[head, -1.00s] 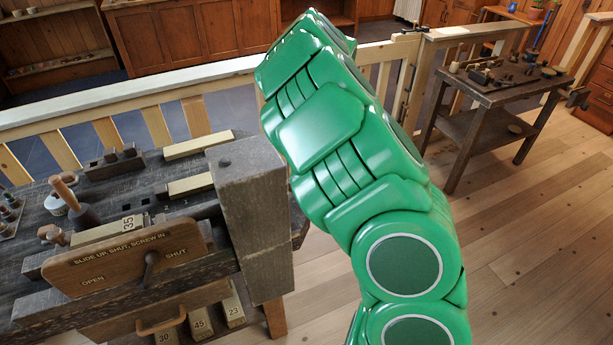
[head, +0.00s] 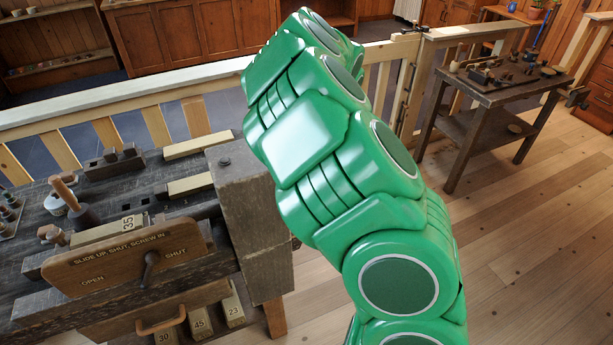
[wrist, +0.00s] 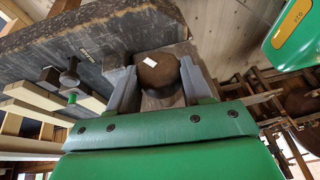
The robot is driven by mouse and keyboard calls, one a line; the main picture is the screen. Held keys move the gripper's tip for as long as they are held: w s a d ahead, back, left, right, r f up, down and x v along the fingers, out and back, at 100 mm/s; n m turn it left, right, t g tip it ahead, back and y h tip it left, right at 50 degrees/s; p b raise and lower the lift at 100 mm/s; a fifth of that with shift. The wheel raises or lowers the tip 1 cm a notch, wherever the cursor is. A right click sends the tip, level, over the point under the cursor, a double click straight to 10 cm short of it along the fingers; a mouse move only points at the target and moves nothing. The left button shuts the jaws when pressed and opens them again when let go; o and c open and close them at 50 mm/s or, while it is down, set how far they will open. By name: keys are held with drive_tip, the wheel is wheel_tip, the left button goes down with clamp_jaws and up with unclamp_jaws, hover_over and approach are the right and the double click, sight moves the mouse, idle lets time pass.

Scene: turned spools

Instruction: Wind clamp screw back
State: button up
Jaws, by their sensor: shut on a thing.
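In the wrist view a round brown wooden knob (wrist: 158,76) with a small white mark sits between the two grey fingers of my gripper (wrist: 157,84). The fingers are shut on its sides. I take this knob to be the clamp screw's head; its shaft is hidden. A squared wooden block shows behind it, beside a long dark grey beam (wrist: 85,42). In the head view my green arm hides the gripper and the knob. A wooden plate (head: 125,262) there reads "SLIDE UP, SHUT, SCREW IN", and its dark lever (head: 149,268) stands between "OPEN" and "SHUT", nearly upright.
The dark workbench (head: 45,215) carries a heavy grey upright block (head: 250,215), pale wooden bars and a mallet-like tool (head: 68,192). Numbered blocks (head: 200,322) sit below. A pale railing (head: 170,95) runs behind. A side table (head: 500,90) stands right, with open floor before it.

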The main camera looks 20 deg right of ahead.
drive_tip(key=shift+s+a+f+n+t, duration=0.1)
drive_tip(key=shift+s+n+t, duration=0.1)
drive_tip(key=shift+t, duration=0.75)
drive_tip(key=shift+s+d+r+n+t, duration=0.1)
drive_tip(key=shift+n+t, duration=0.1)
drive_tip(key=shift+t, duration=0.7)
drive_tip(key=shift+s+a+f+n+t, duration=0.1)
drive_tip(key=shift+s+n+t, duration=0.1)
drive_tip(key=shift+t, duration=0.75)
drive_tip(key=shift+w, duration=0.1)
drive_tip(key=o, duration=1)
drive_tip(key=shift+o, duration=0.2)
drive_tip(key=shift+d+r, duration=0.25)
drive_tip(key=shift+r, duration=0.1)
drive_tip(key=v, duration=0.7)
drive_tip(key=shift+s, duration=0.2)
